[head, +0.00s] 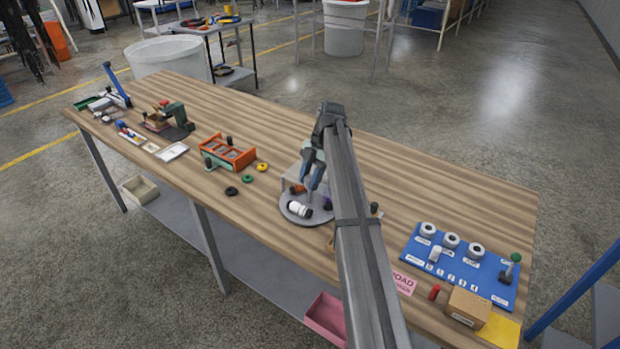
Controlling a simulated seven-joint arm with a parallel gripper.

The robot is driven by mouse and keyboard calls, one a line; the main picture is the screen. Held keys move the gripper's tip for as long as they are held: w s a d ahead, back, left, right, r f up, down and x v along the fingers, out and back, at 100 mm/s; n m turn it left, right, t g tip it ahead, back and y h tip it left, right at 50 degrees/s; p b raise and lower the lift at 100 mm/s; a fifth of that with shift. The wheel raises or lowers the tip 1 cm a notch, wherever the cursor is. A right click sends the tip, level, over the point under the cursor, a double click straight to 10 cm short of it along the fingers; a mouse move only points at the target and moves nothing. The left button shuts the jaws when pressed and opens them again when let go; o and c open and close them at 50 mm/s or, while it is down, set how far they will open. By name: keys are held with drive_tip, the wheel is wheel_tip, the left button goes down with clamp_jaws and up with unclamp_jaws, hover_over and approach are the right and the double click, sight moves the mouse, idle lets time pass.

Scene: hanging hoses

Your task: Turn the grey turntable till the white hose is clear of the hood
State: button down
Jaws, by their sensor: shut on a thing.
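The grey turntable (318,217) is a round disc near the front edge of the wooden table, partly behind my arm. The white hose (298,209), short with a dark end, lies at its front left. An orange piece (297,189) and a purple piece (327,203) also show on the disc. A grey box-like hood (291,178) stands at the back of the disc, partly covered by my gripper. The white hose shows in front of it. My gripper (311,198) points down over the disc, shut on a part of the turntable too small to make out.
An orange rack (228,152) stands to the left, with black, green and yellow rings near it. A blue board (462,268) with white rolls and a cardboard box (467,307) are at the right. My arm crosses the table's middle. The tabletop behind the turntable is clear.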

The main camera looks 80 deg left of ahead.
drive_tip(key=c, duration=0.7)
unclamp_jaws()
drive_tip(key=shift+r, duration=0.1)
drive_tip(key=v, duration=1.1)
drive_tip(key=shift+w+a+r, duration=0.15)
drive_tip(key=shift+r, duration=0.2)
